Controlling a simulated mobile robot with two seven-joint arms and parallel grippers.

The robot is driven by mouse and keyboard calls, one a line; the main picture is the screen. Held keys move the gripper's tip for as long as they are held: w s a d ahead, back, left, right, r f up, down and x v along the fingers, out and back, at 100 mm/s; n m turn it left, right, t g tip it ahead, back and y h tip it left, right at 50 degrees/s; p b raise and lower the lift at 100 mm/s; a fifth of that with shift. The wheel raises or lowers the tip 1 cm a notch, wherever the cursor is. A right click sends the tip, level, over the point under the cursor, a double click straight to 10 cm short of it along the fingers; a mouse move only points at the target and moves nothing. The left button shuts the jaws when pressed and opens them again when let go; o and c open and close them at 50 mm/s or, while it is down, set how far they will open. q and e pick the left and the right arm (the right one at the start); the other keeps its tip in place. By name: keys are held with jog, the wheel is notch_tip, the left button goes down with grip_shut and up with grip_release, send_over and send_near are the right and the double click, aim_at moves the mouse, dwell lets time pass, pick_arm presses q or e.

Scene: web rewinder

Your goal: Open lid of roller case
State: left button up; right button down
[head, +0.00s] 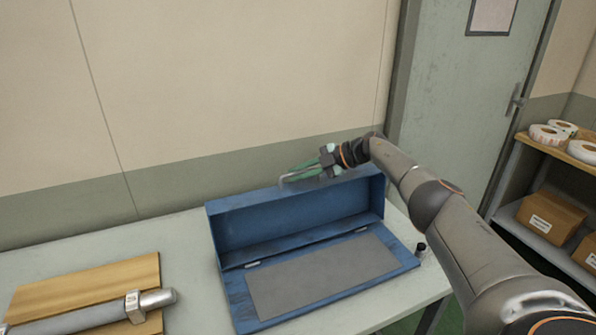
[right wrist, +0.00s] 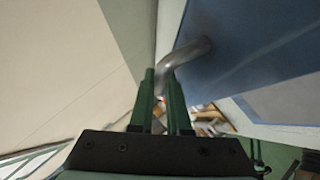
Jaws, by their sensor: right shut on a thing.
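The blue roller case (head: 240,308) lies on the table with its lid (head: 290,220) swung up, standing raised along the back side. A grey panel (head: 320,275) fills the case's lower part. My right gripper (head: 300,175) is at the lid's top edge, with its green fingers pointing left. In the right wrist view, the fingers (right wrist: 160,95) are shut on the curved grey metal handle (right wrist: 190,52), which joins the blue lid (right wrist: 245,40). The handle's far end is hidden between the fingers. My left gripper is not in view.
A metal roller (head: 90,316) lies on a wooden board (head: 90,280) at the left of the table (head: 190,265). The wall is close behind. Shelves with cardboard boxes (head: 551,217) stand at the right.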

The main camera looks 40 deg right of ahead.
jog(key=shift+w+f, duration=0.1)
jog(key=shift+f, duration=0.05)
dwell(0.3)
jog(key=c, duration=0.9)
grip_release()
jog(key=v, duration=1.2)
jog(key=shift+r, duration=0.25)
jog(key=shift+d, duration=0.1)
